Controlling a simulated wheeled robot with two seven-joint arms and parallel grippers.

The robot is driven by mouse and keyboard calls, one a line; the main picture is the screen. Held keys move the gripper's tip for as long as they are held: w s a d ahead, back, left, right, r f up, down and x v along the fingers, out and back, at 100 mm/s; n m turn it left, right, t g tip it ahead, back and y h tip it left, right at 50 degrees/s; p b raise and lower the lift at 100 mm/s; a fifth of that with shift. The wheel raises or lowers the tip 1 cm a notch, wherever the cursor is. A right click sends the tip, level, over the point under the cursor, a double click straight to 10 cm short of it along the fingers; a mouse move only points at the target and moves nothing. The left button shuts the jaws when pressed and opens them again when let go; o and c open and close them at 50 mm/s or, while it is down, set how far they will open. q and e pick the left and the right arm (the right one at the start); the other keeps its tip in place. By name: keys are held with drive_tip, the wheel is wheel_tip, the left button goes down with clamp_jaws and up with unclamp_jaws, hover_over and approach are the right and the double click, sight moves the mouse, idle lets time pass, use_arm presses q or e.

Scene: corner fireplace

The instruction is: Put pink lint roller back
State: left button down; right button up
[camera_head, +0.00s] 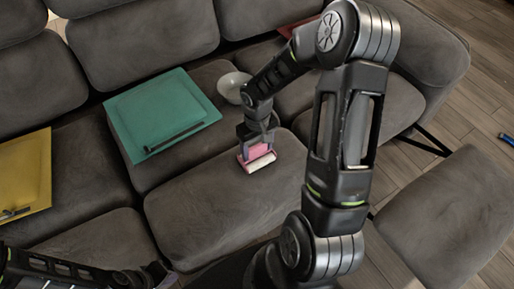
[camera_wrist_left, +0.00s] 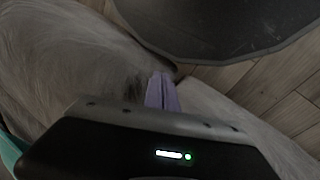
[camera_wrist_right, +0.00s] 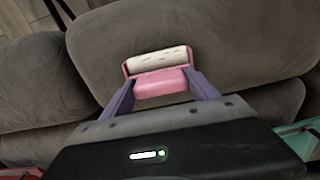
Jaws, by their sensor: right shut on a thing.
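The pink lint roller (camera_head: 258,155) with its white roll is over the front middle seat of the grey sofa. My right gripper (camera_head: 257,147) points down and is shut on its pink part. In the right wrist view, the lint roller (camera_wrist_right: 160,82) sits between both purple fingers, with the white roll facing away from the gripper. I cannot tell whether it touches the cushion. My left gripper (camera_wrist_left: 161,91) is shut and empty, with its purple fingers together. It is low at the front of the sofa in the head view.
A teal flat board or folder (camera_head: 150,105) and a yellow one (camera_head: 30,165) lie on the seats to the left. A pale bowl (camera_head: 233,87) stands behind my right gripper. A blue object (camera_head: 507,138) lies on the wooden floor at right.

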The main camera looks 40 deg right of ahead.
drive_tip(key=shift+f, duration=0.1)
drive_tip(key=o, duration=1.2)
drive_tip(key=shift+r, duration=0.3)
wheel_tip(320, 180, up, 12)
drive_tip(key=shift+f+p, duration=0.1)
drive_tip(key=shift+p, duration=1.05)
